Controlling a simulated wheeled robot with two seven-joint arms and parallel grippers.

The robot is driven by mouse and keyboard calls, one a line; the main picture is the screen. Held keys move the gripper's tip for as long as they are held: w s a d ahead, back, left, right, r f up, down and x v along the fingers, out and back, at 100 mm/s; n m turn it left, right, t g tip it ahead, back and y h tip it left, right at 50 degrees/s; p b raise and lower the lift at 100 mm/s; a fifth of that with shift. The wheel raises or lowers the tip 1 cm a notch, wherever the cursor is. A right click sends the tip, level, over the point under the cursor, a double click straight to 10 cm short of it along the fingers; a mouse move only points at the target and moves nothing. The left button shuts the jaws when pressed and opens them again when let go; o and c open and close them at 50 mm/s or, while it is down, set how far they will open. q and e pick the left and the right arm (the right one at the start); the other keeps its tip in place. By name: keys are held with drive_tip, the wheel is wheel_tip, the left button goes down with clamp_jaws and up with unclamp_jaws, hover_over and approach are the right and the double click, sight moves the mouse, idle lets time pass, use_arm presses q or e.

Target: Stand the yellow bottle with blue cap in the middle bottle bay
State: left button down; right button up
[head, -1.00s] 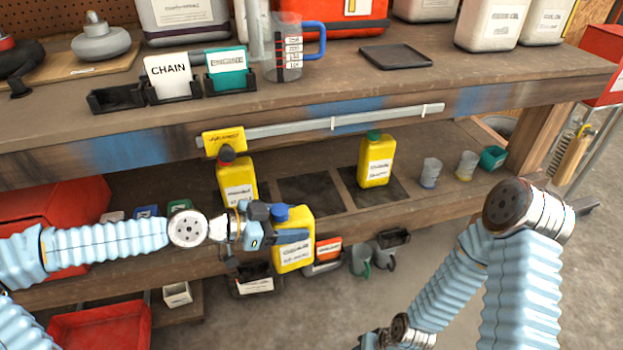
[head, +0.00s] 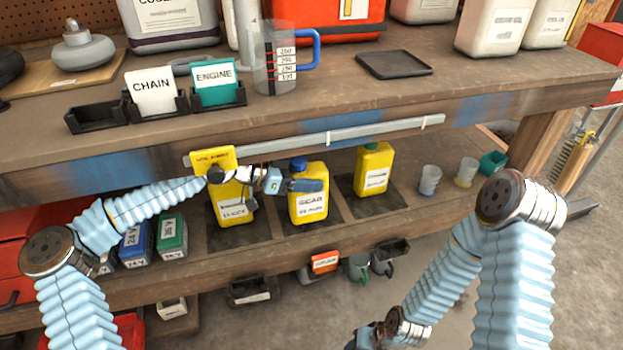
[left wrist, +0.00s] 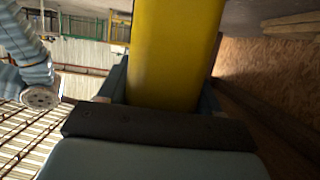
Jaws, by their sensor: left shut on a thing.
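The yellow bottle with blue cap (head: 309,208) is upright at the middle bottle bay (head: 336,214), a dark square on the lower shelf. I cannot tell whether its base touches the bay. My left gripper (head: 303,186) is shut on the bottle's upper part, below the cap. In the left wrist view the yellow bottle (left wrist: 172,55) fills the space between the fingers. A yellow bottle (head: 234,208) stands in the left bay, partly behind my arm, and a green-capped yellow bottle (head: 373,170) stands in the right bay. My right gripper is mostly cut off at the bottom edge.
The upper bench edge with a grey rail (head: 330,134) and yellow label (head: 213,158) overhangs the shelf. Two clear cups (head: 429,181) and a teal box (head: 493,162) stand right of the bays. Blue and green boxes (head: 172,236) stand left.

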use_arm(q)
drive_tip(key=shift+w+d+r, duration=0.1)
drive_tip(key=shift+w+d, duration=0.25)
drive_tip(key=shift+w, duration=0.3)
drive_tip(key=f, duration=0.3)
drive_tip(key=shift+w+d+f+p, duration=0.25)
drive_tip(key=shift+w+p, duration=0.05)
drive_tip(key=shift+w, duration=0.05)
drive_tip(key=shift+f, duration=0.15)
drive_tip(key=shift+c, duration=0.9)
unclamp_jaws()
